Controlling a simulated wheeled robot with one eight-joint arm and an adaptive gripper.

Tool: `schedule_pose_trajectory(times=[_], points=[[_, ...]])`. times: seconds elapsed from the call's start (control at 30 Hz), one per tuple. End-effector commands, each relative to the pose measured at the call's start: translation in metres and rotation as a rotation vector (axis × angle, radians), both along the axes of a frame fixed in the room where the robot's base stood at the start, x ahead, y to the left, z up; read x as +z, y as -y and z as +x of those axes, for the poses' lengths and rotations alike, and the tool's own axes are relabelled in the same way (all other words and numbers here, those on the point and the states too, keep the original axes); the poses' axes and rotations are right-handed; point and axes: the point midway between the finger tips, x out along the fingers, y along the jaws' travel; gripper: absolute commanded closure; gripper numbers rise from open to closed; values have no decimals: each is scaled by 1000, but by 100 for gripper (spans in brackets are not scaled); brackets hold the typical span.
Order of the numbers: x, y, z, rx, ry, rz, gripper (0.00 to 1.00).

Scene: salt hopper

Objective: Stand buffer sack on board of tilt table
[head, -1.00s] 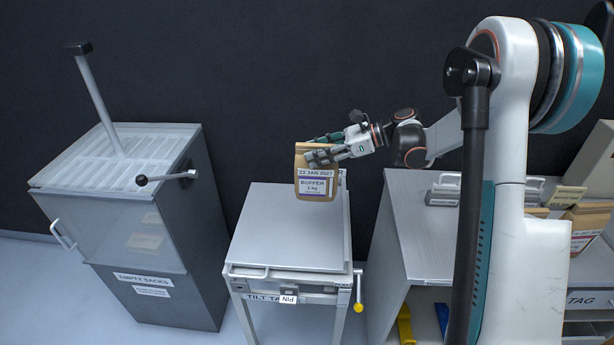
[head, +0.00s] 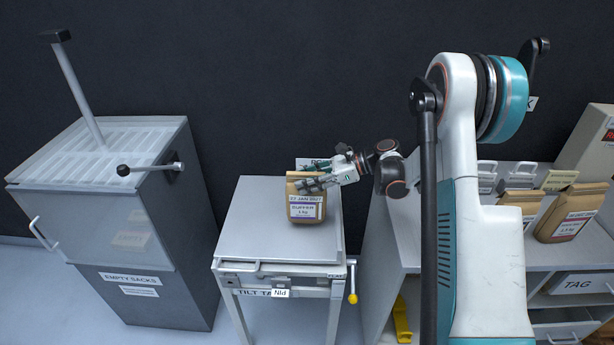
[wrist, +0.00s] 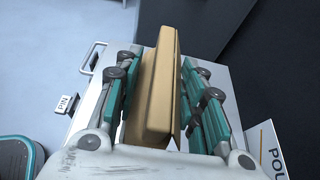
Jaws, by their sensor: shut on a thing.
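The buffer sack (head: 305,207) is a brown paper sack with a white and purple label. It is upright at the right rear part of the board (head: 262,225) of the tilt table (head: 280,278). Its base appears to be at the board, but I cannot tell for sure that it touches. My gripper (head: 312,180) is shut on the sack's upper part, coming from the right. In the wrist view the sack (wrist: 158,85) is between the teal finger pads, and my gripper (wrist: 160,95) has a finger on each side of it.
A grey cabinet (head: 125,225) with a lever and a tall post stands to the left. A shelf unit (head: 385,255) with more sacks (head: 570,212) is at the right. A yellow-knobbed handle (head: 352,297) hangs at the table's right front. The board's left and front are clear.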

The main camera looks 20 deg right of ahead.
Motion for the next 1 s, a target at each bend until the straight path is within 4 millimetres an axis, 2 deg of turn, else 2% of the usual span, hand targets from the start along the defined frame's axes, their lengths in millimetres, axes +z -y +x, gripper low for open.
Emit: schedule_pose_trajectory(times=[0.1, 0.2, 0.6, 0.63, 0.7, 1.0], points=[[-18, 0, 0, 0, 1, 2, 100], [-28, 0, 0, 0, 1, 2, 100], [-32, 0, 0, 0, 1, 2, 100], [-33, 0, 0, 0, 0, 0, 61], [-32, 0, 0, 0, 0, 0, 45], [-32, 0, 0, 0, 0, 0, 43]])
